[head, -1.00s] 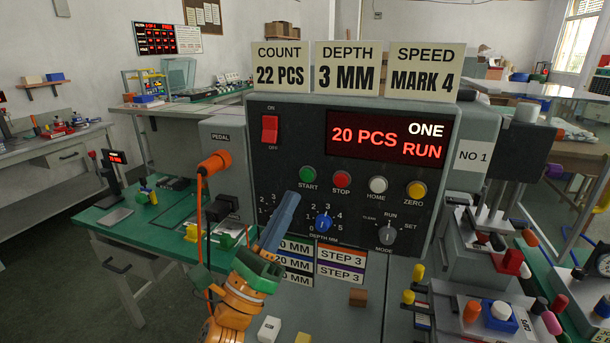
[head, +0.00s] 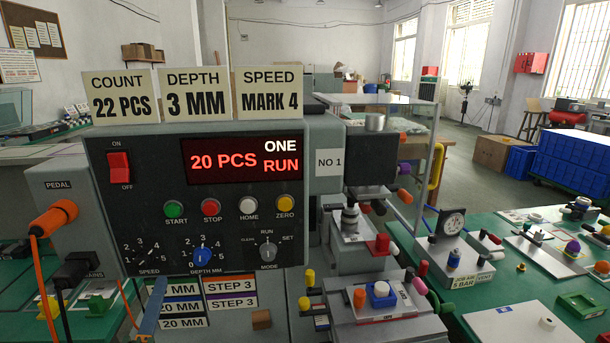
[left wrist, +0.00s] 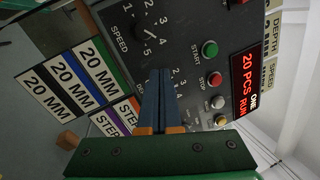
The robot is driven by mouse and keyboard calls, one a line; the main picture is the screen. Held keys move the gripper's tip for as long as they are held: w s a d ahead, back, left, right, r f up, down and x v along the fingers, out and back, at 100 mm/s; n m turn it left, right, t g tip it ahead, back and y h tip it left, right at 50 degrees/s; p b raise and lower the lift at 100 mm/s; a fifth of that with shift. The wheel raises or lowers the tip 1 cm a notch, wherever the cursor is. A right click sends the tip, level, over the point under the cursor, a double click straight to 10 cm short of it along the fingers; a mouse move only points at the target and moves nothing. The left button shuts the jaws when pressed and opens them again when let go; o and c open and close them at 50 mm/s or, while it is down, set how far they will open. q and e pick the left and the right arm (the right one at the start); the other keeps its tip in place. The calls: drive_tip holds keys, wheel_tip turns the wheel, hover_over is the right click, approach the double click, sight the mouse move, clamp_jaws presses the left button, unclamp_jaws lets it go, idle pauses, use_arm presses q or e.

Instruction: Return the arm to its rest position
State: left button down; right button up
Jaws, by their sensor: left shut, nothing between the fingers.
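My left gripper (head: 157,292) shows at the bottom left of the head view, only its blue fingers clear of the frame edge. Its fingers are together with nothing between them, as the left wrist view shows (left wrist: 161,82). It is in front of the pad printer's control panel (head: 130,220), below the speed dial and beside the 20 MM labels (head: 180,307). The display (head: 240,160) reads 20 PCS, ONE RUN. The depth knob (head: 202,256) is blue and the mode knob (head: 268,252) grey. My right gripper is not in view.
An orange plug with its cable (head: 54,218) hangs at the left of the panel, near my left arm. The printer's slide with a blue-and-white part (head: 381,292) stands at the right. A green bench (head: 490,290) with fixtures and a gauge lies farther right.

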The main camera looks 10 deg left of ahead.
use_arm(q)
wheel_tip(320, 180, down, 9)
drive_tip(key=s+d+n+g, duration=0.1)
drive_tip(key=n+g, duration=0.4)
drive_tip(key=n, duration=0.1)
drive_tip(key=s+d+f+n+g+h, duration=0.2)
drive_tip(key=s+d+f+n+g, duration=0.35)
drive_tip(key=s+f, duration=0.35)
drive_tip(key=s+d+f+n+g+h, duration=0.3)
drive_tip(key=s+d+f+n+g, duration=0.25)
drive_tip(key=s+f, duration=0.3)
wheel_tip(320, 180, down, 16)
drive_tip(key=s+f+g, duration=0.1)
drive_tip(key=s+g, duration=0.1)
drive_tip(key=s+a+f+m+g, duration=0.1)
drive_tip(key=s+a+f, duration=0.1)
drive_tip(key=s+f, duration=0.8)
drive_tip(key=s, duration=0.3)
drive_tip(key=shift+a+f, duration=0.2)
drive_tip(key=shift+a, duration=0.2)
